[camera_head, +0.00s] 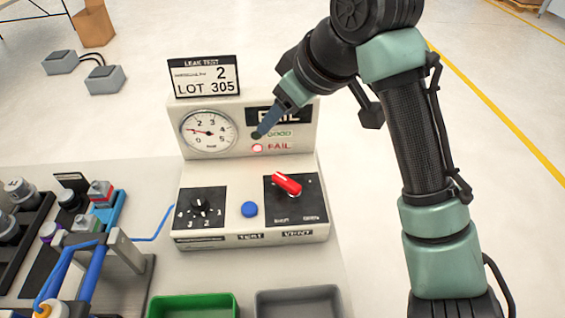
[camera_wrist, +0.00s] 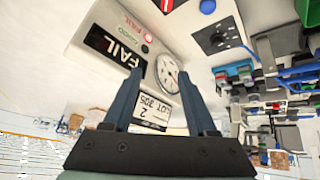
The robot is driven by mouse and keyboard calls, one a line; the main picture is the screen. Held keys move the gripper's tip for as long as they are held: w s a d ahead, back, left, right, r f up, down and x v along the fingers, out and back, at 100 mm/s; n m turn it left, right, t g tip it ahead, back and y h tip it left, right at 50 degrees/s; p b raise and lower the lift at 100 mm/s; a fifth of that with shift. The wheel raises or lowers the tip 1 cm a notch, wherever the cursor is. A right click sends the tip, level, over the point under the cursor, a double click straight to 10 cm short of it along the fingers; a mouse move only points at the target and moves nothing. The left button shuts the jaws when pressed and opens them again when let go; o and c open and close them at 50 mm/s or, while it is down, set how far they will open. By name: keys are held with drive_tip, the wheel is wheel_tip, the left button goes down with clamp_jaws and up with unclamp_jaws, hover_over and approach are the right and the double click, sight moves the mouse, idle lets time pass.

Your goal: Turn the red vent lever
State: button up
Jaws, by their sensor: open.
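The red vent lever (camera_head: 287,184) sits on a black dial plate at the right of the leak tester's (camera_head: 256,237) sloped front, tilted from upper left to lower right, above the VENT label. Its red end also shows at the top edge of the wrist view (camera_wrist: 165,5). My gripper (camera_head: 259,132) is above and behind the lever, in front of the upright display panel, apart from the lever. In the wrist view its two blue-grey fingers (camera_wrist: 157,77) are spread with nothing between them. My gripper partly covers the FAIL display (camera_head: 279,114) in the head view.
A blue button (camera_head: 249,209) and a black knob (camera_head: 198,203) lie left of the lever. A round gauge (camera_head: 208,132) and a LOT 305 sign (camera_head: 204,77) are on the upper left. Green (camera_head: 193,305) and grey (camera_head: 299,302) bins stand in front. Fittings and blue tubing (camera_head: 88,270) crowd the left.

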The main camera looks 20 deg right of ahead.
sight(287, 180)
drive_tip(key=s+d+f+g, duration=0.3)
drive_tip(key=s+d+f, duration=0.1)
drive_tip(key=x, duration=1.2)
drive_tip(key=shift+w, duration=0.2)
drive_tip(key=shift+d, duration=0.1)
clamp_jaws()
drive_tip(key=shift+t, duration=0.3)
